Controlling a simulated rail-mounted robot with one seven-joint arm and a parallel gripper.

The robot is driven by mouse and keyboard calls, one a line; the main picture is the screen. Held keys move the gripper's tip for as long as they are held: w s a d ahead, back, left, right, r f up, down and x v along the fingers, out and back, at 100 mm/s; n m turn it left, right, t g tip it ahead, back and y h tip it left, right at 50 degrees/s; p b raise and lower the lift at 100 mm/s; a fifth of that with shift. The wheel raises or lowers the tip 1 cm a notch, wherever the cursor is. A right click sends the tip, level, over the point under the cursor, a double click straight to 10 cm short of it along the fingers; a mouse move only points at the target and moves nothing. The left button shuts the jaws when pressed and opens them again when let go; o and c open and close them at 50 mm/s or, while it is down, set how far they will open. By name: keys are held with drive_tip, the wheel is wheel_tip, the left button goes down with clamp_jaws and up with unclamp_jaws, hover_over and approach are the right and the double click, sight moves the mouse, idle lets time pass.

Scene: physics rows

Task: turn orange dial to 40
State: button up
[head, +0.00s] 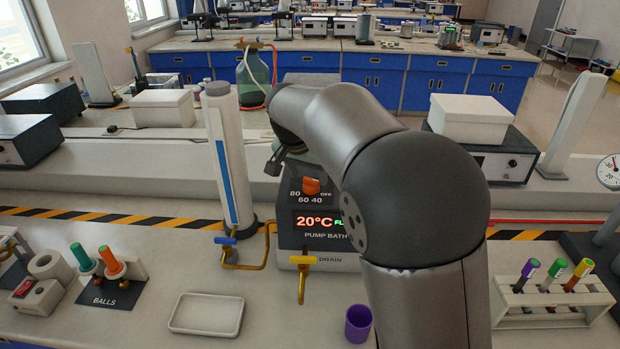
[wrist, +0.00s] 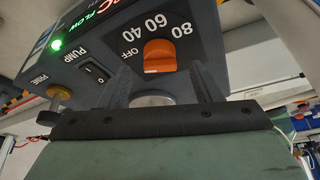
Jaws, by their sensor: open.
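The orange dial (head: 311,186) sits on the dark sloped panel of the pump bath (head: 290,215), ringed by the marks 80, 60, 40 and OFF. I cannot tell which mark it points to. The red display (head: 314,221) reads 20°C. In the wrist view the dial (wrist: 160,55) shows just beyond my gripper's fingers, with its marks upside down. My gripper (head: 277,158) is open and empty above and behind the dial, slightly to its left. In the wrist view its two fingers (wrist: 166,82) stand apart, not visibly touching the dial.
A white column (head: 228,160) stands left of the bath. A blue-handled tap (head: 226,241) and a yellow drain tap (head: 303,261) stick out in front. A purple cup (head: 358,323) and a white tray (head: 207,314) are nearer. The wrist view shows a pump switch (wrist: 94,74).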

sight(309, 179)
drive_tip(key=shift+x, duration=1.6)
drive_tip(key=c, duration=1)
drive_tip(key=shift+m, duration=0.4)
drive_tip(key=m, duration=0.1)
drive_tip(key=m+h, duration=0.1)
drive_tip(key=m, duration=0.1)
drive_tip(key=shift+w+a+r+m+g, duration=0.1)
drive_tip(key=shift+w+m+g, duration=0.05)
drive_tip(key=shift+m+g, duration=0.2)
drive_tip(key=shift+m+g+h+p, duration=0.35)
drive_tip(key=shift+m+g+p, duration=0.1)
drive_tip(key=shift+m, duration=0.65)
drive_tip(key=shift+m+g+h+p, duration=0.35)
drive_tip(key=shift+m+p, duration=0.1)
drive_tip(key=shift+m, duration=0.6)
drive_tip(key=shift+w, duration=0.1)
